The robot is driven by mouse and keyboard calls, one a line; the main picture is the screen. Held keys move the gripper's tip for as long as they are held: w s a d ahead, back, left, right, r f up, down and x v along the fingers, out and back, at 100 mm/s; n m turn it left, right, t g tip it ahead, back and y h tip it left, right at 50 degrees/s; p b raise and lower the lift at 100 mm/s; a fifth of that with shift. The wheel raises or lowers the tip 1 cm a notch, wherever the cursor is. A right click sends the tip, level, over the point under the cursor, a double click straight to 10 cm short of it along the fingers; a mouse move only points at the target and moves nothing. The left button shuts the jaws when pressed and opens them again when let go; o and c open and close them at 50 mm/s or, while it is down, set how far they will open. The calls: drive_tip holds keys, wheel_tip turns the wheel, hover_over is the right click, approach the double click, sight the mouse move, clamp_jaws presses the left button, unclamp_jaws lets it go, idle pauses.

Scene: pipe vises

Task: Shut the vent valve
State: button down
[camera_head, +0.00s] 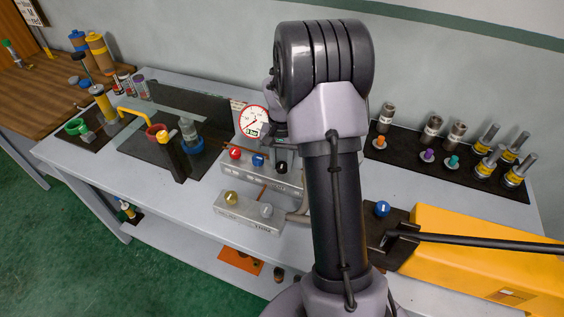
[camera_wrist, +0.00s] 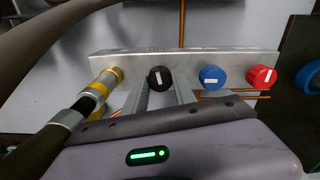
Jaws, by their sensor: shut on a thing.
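In the wrist view, my gripper (camera_wrist: 161,90) has its two grey fingers on either side of a round black knob (camera_wrist: 158,78) and is shut on it. The knob carries a white mark that runs nearly up and down in that view. The knob is on a grey metal valve block (camera_wrist: 125,60), beside a blue knob (camera_wrist: 212,77) and a red knob (camera_wrist: 262,77). My fingertips are hidden there. I cannot read a vent label in either view.
A second block (camera_head: 248,212) with yellow and grey knobs lies in front. A pressure gauge (camera_head: 254,121) stands behind the valve block. In the wrist view, a yellow-banded fitting (camera_wrist: 105,80) is close left of the fingers. A yellow machine (camera_head: 490,265) with a black bar fills the right.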

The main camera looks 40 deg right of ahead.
sight(282, 165)
drive_tip(key=shift+m, duration=1.1)
drive_tip(key=c, duration=1)
unclamp_jaws()
wheel_tip(282, 165, up, 18)
drive_tip(key=p, duration=0.5)
drive_tip(key=shift+f+p, duration=0.25)
drive_tip(key=shift+p, duration=0.05)
